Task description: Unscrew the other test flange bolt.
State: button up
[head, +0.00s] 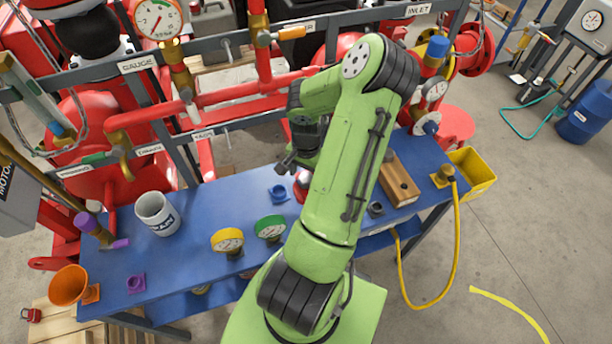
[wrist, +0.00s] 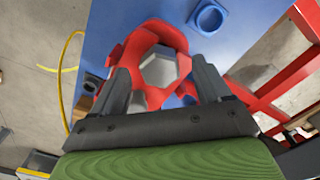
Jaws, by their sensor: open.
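A grey hex bolt head (wrist: 160,70) sits on the red test flange (wrist: 150,32) in the wrist view. My gripper (wrist: 161,66) is open, with one finger on each side of the bolt head in the picture. I cannot tell whether the fingers touch it or how far above it they are. A second small grey piece (wrist: 137,102) shows low between the fingers, partly hidden. In the head view my gripper (head: 288,163) points down over the blue bench, and only a bit of the red flange (head: 301,188) shows beside my arm.
A blue holder (head: 278,193) stands close to the flange on the blue bench (head: 190,255). A wooden block (head: 398,180) is right. Red pipes (head: 235,95) run behind.

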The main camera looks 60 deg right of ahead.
jog(key=shift+f, duration=0.85)
jog(key=shift+c, duration=0.2)
